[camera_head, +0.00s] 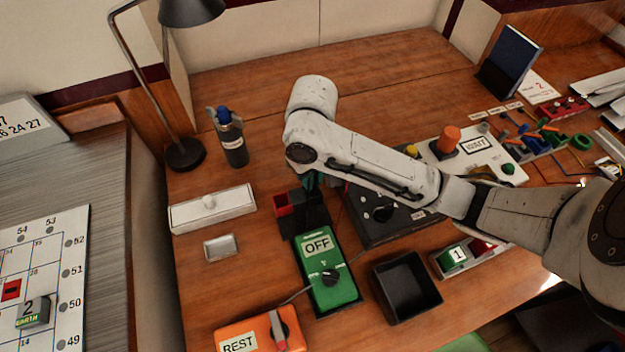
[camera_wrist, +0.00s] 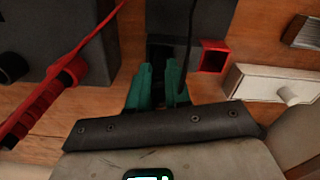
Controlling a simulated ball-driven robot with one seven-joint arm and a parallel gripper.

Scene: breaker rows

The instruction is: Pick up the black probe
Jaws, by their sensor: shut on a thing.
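My gripper (camera_wrist: 158,85) shows its teal fingers in the wrist view, pointing down at a dark holder block (camera_wrist: 208,15). The fingers are shut on a dark thing between their tips, which looks like the black probe (camera_wrist: 159,58). Most of it is hidden by the fingers and lost against the black holder. A thin black lead hangs beside the right finger. In the head view my gripper (camera_head: 311,181) is mostly behind my arm, just above the holder, and the probe cannot be made out there.
A red socket (camera_wrist: 214,57) is beside the fingers. A ribbed red probe handle (camera_wrist: 35,108) is at left in the wrist view. The green meter marked OFF (camera_head: 335,285), a black tray (camera_head: 407,287) and a white box (camera_head: 212,208) stand around. Bare wood lies behind the holder.

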